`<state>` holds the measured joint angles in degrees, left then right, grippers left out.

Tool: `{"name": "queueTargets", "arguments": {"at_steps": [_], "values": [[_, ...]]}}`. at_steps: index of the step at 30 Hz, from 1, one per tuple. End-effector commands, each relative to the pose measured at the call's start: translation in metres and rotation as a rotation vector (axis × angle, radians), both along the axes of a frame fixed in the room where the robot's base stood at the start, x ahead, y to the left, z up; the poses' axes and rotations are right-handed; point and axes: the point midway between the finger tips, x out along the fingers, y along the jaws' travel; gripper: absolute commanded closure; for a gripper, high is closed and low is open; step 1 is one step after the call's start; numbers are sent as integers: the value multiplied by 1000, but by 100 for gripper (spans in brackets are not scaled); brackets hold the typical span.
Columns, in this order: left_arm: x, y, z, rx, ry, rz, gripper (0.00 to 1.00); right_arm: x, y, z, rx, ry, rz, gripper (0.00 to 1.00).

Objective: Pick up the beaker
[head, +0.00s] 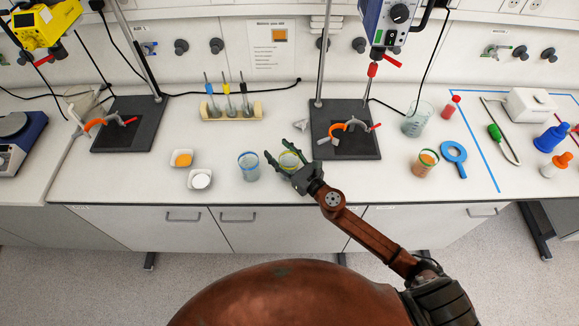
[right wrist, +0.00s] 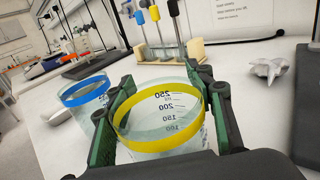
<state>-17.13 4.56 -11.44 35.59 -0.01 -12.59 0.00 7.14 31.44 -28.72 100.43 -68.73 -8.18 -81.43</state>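A clear glass beaker with a yellow band at its rim (head: 289,160) stands on the white bench near the front edge. It fills the middle of the right wrist view (right wrist: 160,134), upright, with volume marks on its side. My right gripper (head: 286,157) is around it, one finger on each side. The fingers look spread, and I cannot tell whether they touch the glass. A second beaker with a blue rim (head: 248,166) stands just to the left, also seen in the right wrist view (right wrist: 86,93). My left gripper is out of view.
Two small dishes, one with orange powder (head: 181,158) and one with white (head: 200,179), lie to the left. A test-tube rack (head: 231,111) and a stand with a dark base (head: 368,146) are behind. An orange-filled beaker (head: 424,163) and a larger beaker (head: 416,120) stand right.

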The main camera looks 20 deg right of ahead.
Motion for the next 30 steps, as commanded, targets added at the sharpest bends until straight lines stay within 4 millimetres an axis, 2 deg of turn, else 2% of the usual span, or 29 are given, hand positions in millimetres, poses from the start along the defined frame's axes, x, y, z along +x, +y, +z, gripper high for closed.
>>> {"name": "queueTargets", "arguments": {"at_steps": [2, 20, 30], "values": [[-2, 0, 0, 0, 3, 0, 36, 0, 0, 0, 0, 0, 0, 58], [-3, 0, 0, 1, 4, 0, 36, 0, 0, 0, 0, 0, 0, 99], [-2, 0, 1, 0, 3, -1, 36, 0, 0, 2, 0, -2, 0, 100]]}}
